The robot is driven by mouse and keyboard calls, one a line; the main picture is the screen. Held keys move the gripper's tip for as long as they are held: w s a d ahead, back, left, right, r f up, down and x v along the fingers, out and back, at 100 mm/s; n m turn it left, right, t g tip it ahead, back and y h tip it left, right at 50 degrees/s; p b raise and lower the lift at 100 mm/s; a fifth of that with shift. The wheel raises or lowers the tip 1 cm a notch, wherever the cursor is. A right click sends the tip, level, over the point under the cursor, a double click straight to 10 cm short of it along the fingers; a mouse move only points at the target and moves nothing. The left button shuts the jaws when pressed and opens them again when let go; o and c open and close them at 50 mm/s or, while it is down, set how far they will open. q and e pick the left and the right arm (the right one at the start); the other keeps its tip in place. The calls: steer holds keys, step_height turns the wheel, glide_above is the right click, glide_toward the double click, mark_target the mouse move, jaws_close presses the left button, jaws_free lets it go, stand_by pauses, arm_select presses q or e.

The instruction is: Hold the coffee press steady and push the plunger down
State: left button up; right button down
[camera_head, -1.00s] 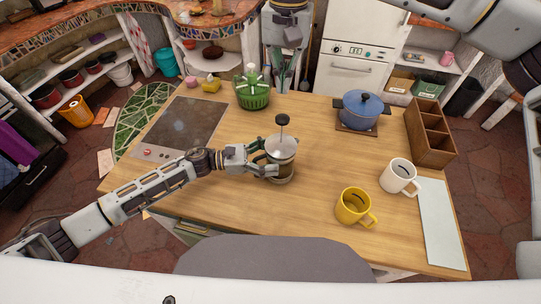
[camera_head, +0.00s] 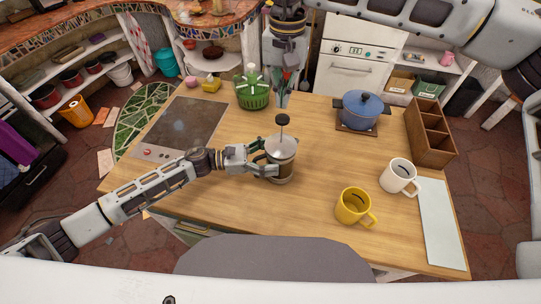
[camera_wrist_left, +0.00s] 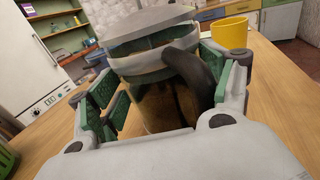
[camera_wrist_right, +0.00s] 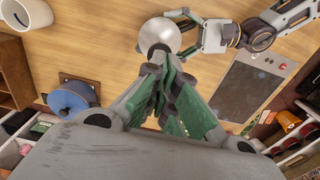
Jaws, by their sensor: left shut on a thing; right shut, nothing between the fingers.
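The coffee press (camera_head: 282,160) stands upright on the wooden counter, with a pale domed lid and its black plunger knob (camera_head: 282,119) raised on a thin rod. My left gripper (camera_head: 265,163) is shut on the press from the left; the left wrist view shows the fingers either side of its body (camera_wrist_left: 160,105) and black handle (camera_wrist_left: 190,75). My right gripper (camera_head: 282,95) points down behind and above the press, shut and empty. In the right wrist view its closed fingertips (camera_wrist_right: 165,65) lie close to the knob and lid (camera_wrist_right: 160,33); contact cannot be told.
A yellow mug (camera_head: 352,206), a white mug (camera_head: 398,176) and a pale board (camera_head: 441,225) are at the right. A blue pot (camera_head: 362,110), a wooden organizer (camera_head: 430,135) and a green basket (camera_head: 254,96) stand farther back. The counter front is clear.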

steer(key=shift+f, duration=1.3)
glide_toward(281, 142)
steer(key=shift+w+f, duration=0.15)
steer(key=shift+f, duration=2.55)
stand_by(3.0)
steer(key=shift+r, duration=0.15)
